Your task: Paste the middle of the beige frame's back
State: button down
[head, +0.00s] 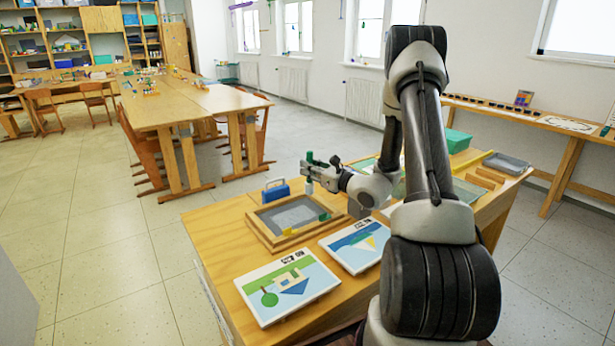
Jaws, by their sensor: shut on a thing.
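The beige frame (262,233) lies on the near wooden table, its grey recessed panel (290,214) facing up. My gripper (309,172) reaches in from the right, level, above the frame's far right part. It is shut on a small upright green-and-pale thing (309,187), possibly a glue stick or bottle. The held thing's lower end appears above the panel; whether it touches cannot be told. My arm hides part of the table to the right.
Two pictures, a house scene (289,286) and a sailboat scene (358,246), lie in front of the frame. A blue handled block (276,191) stands at its far edge. A grey tray (507,164) and green box (457,140) are at right.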

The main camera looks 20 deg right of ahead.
jog(key=shift+r, duration=1.05)
